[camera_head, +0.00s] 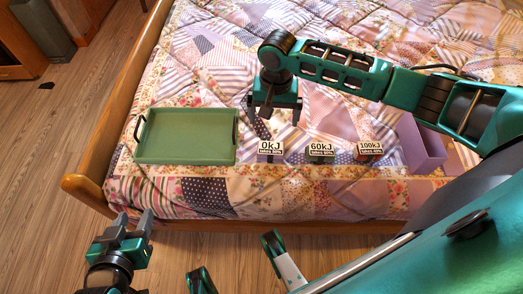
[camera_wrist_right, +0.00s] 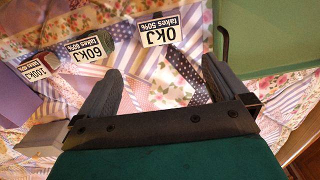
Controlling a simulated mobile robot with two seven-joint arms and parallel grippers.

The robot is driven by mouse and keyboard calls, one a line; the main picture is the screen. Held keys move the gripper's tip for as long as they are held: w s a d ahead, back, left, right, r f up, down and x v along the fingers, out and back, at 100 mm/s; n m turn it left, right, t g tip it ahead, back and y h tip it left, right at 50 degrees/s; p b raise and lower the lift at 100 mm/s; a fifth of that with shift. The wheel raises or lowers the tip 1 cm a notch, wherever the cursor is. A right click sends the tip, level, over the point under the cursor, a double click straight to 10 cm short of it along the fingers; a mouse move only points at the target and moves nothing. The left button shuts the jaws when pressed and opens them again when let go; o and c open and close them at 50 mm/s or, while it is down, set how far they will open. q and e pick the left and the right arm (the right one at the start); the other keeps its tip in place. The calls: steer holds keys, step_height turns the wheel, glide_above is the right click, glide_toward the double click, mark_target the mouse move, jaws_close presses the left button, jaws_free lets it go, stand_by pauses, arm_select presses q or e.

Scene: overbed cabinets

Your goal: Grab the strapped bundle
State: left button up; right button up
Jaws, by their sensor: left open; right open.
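No item is clearly recognisable as a strapped bundle. Three small labelled items stand in a row on the bed: one marked 0kJ (camera_head: 270,158), one marked 60kJ (camera_head: 320,160) and one marked 100kJ (camera_head: 370,157). Whether any has a strap is too small to tell. My right gripper (camera_head: 273,118) is open and empty, just behind and above the 0kJ item. In the right wrist view, the 0kJ label (camera_wrist_right: 165,37) shows beyond the open fingers (camera_wrist_right: 162,72), with the 60kJ and 100kJ labels to its left.
A green tray (camera_head: 185,158) with dark handles lies left of the labelled items. A purple open box (camera_head: 420,150) stands to their right, partly under my right arm. A wooden bed frame (camera_head: 100,150) edges the quilt (camera_head: 215,45). The wooden floor (camera_head: 50,130) is mostly clear.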

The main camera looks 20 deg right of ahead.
steer(key=b, duration=0.3)
glide_above(271, 146)
steer(key=f, duration=0.7)
steer(key=shift+w+d+f, duration=0.25)
steer(key=shift+d, duration=0.1)
steer(key=f, duration=0.1)
steer(key=f+b, duration=0.1)
steer(key=f, duration=0.1)
steer(key=f+b, duration=0.1)
steer(key=shift+s+a+f, duration=0.25)
steer(key=shift+a+f, duration=0.05)
steer(key=shift+a, duration=0.05)
steer(key=shift+f+b, duration=0.35)
steer(key=shift+f, duration=0.05)
steer(key=shift+c, duration=0.3)
steer(key=shift+r, duration=0.1)
steer(key=c, duration=0.7)
